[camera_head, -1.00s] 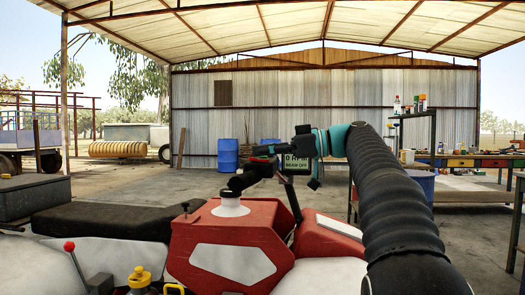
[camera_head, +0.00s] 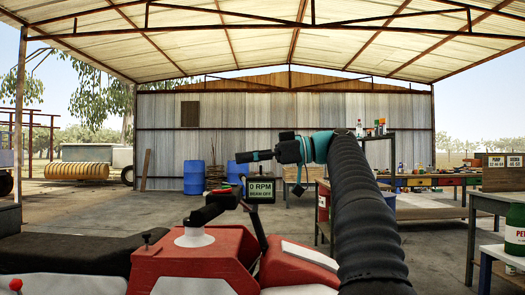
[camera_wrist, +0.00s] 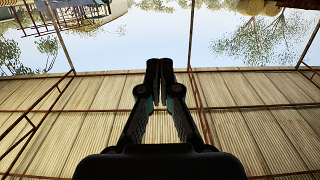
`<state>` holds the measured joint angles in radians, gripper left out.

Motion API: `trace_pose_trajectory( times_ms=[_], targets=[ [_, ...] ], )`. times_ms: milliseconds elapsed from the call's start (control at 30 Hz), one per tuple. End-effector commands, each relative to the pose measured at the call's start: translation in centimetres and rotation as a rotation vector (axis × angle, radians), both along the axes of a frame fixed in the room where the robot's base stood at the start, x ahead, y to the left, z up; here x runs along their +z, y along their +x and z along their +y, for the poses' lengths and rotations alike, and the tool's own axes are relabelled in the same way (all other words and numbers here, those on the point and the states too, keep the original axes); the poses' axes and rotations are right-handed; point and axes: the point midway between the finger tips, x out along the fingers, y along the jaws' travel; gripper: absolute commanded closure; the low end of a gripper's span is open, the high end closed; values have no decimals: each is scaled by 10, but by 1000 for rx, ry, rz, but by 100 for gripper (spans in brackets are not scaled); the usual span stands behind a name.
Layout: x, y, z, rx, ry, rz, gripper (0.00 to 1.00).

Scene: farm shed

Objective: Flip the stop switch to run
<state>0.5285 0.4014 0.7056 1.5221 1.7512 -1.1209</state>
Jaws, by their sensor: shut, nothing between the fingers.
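A red and white quad-like vehicle (camera_head: 190,262) fills the lower left of the head view. Its black handlebar grip (camera_head: 213,207) rises above the red body. The stop switch itself is too small to make out. A small display (camera_head: 261,190) beside the handlebar reads "0 RPM"; its second line is blurred. My gripper (camera_head: 240,157) is shut and empty, pointing left in the air above the handlebar and display, apart from both. In the wrist view my gripper's closed fingers (camera_wrist: 160,66) show against the ribbed roof and sky, with no switch in sight.
Blue barrels (camera_head: 194,177) stand far back by the corrugated wall (camera_head: 300,135). A workbench (camera_head: 440,180) with tools is at the right rear. A nearer table (camera_head: 490,202) and a green bottle (camera_head: 515,230) are at the right. Open floor lies between.

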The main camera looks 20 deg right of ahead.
Motion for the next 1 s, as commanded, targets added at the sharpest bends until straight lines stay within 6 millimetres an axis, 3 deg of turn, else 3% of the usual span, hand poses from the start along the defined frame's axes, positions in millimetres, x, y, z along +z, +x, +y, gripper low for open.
trace_pose_trajectory(
  times_ms=[100,333,1000],
  targets=[
    [6,-6,-19,-3,-2,-2,100],
    [13,-13,-33,-1,0,0,100],
    [14,-15,-35,-1,5,11,100]
  ],
)
